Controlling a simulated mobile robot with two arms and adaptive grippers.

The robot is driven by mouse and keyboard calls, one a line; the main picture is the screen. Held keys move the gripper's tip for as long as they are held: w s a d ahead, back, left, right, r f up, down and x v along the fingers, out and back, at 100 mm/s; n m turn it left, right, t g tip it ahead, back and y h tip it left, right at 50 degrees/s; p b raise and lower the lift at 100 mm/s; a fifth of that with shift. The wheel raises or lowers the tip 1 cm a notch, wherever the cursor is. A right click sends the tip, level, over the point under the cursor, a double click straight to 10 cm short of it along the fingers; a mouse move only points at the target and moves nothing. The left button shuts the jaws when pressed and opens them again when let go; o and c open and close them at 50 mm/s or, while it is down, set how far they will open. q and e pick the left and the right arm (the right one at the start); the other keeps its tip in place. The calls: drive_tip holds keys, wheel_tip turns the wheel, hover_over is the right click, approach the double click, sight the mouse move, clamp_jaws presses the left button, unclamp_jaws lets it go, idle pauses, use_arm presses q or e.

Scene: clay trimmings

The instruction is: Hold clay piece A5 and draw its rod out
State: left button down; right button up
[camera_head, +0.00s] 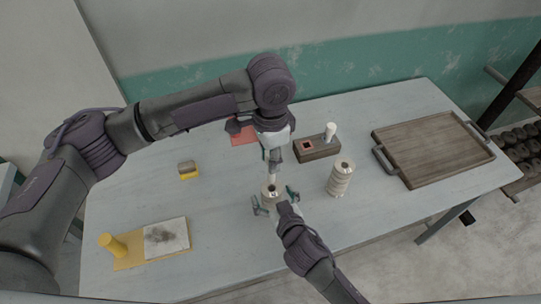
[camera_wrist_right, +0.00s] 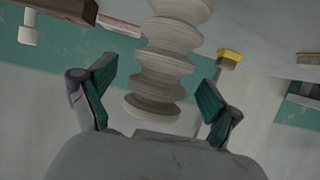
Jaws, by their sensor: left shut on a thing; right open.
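A pale, ridged clay piece (camera_head: 269,190) stands upright on the table in the head view. It also shows between the right fingers in the right wrist view (camera_wrist_right: 165,62). A second ridged clay piece (camera_head: 341,178) stands to its right. No label is legible, so I cannot tell which is A5. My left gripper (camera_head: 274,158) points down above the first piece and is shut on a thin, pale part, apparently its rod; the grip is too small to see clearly. My right gripper (camera_head: 274,201) is open, its green fingers (camera_wrist_right: 158,100) on either side of that piece, with gaps showing.
A wooden block (camera_head: 318,152) with a square hole and a white peg (camera_head: 330,131) stands behind. A wooden tray (camera_head: 411,181) lies right.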

drive_tip(key=v, duration=1.1)
